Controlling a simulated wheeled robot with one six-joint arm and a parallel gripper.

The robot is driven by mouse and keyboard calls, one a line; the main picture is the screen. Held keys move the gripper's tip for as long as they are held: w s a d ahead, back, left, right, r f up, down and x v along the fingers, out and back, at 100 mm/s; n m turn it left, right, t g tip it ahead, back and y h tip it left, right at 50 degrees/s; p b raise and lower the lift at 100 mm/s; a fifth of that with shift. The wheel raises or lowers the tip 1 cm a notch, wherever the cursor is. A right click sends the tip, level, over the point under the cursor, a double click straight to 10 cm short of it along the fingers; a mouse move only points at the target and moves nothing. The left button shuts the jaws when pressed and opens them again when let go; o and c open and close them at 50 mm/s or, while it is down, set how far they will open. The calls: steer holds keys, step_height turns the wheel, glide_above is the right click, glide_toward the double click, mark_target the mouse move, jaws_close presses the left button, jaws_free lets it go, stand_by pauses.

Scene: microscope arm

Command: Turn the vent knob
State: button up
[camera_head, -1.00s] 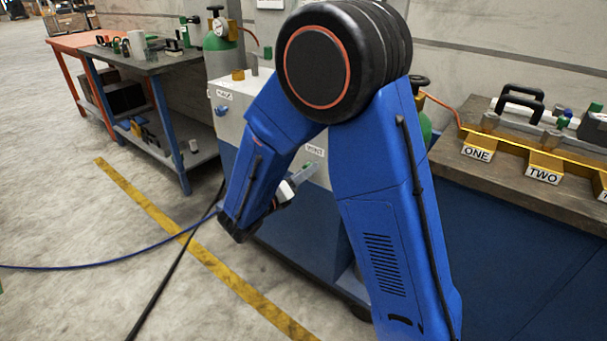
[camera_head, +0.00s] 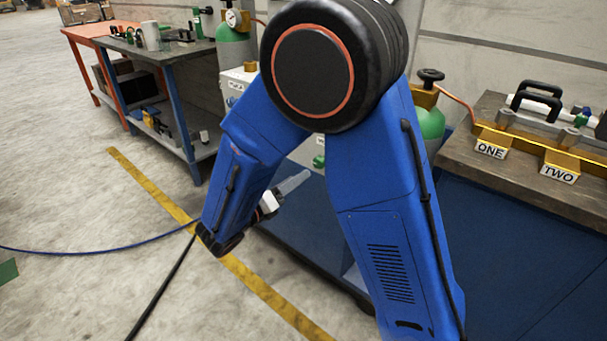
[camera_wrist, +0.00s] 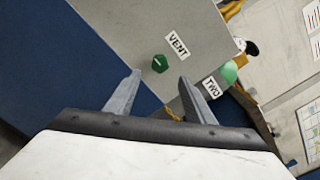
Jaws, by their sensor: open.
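The vent knob is a small green knob (camera_wrist: 160,63) on a light grey panel in the wrist view, beside a white VENT label (camera_wrist: 177,44). It also shows in the head view as a green knob (camera_head: 319,161) between my arm links. My gripper (camera_wrist: 159,80) is open and empty in the wrist view. The knob appears just beyond and between the two fingertips, with no contact visible. In the head view my gripper (camera_head: 293,183) points toward the panel, below and left of the knob.
The panel is on a blue-and-grey cabinet. A green gas cylinder (camera_head: 431,122) stands behind it, and a bench with ONE (camera_head: 491,148) and TWO (camera_head: 558,174) labels is at right. A workbench (camera_head: 190,48) stands at left. Cables cross the open floor.

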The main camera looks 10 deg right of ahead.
steer(key=v, duration=0.8)
stand_by(0.4)
steer(key=s+d+r+m+g+y, duration=0.1)
steer(key=s+d+m+g, duration=0.25)
steer(key=d, duration=0.25)
steer(key=s+d+m+g+y, duration=0.1)
steer(key=s+d+m+g, duration=0.15)
steer(key=d+m, duration=0.3)
steer(key=s+d+r+m+g+y, duration=0.1)
steer(key=s+d+m+g+y, duration=0.2)
steer(key=d, duration=0.4)
steer(key=s+d+r+m+t+y, duration=0.1)
steer(key=s+m+y, duration=0.3)
steer(key=m, duration=0.6)
steer(key=s+d+r+m+t+y, duration=0.2)
steer(key=s+m+y, duration=0.3)
steer(key=s+m, duration=0.4)
steer(key=m, duration=0.2)
steer(key=shift+s+r+m+y, duration=0.15)
steer(key=shift+s+m+y, duration=0.15)
steer(key=shift+s, duration=0.05)
steer(key=shift+d, duration=0.15)
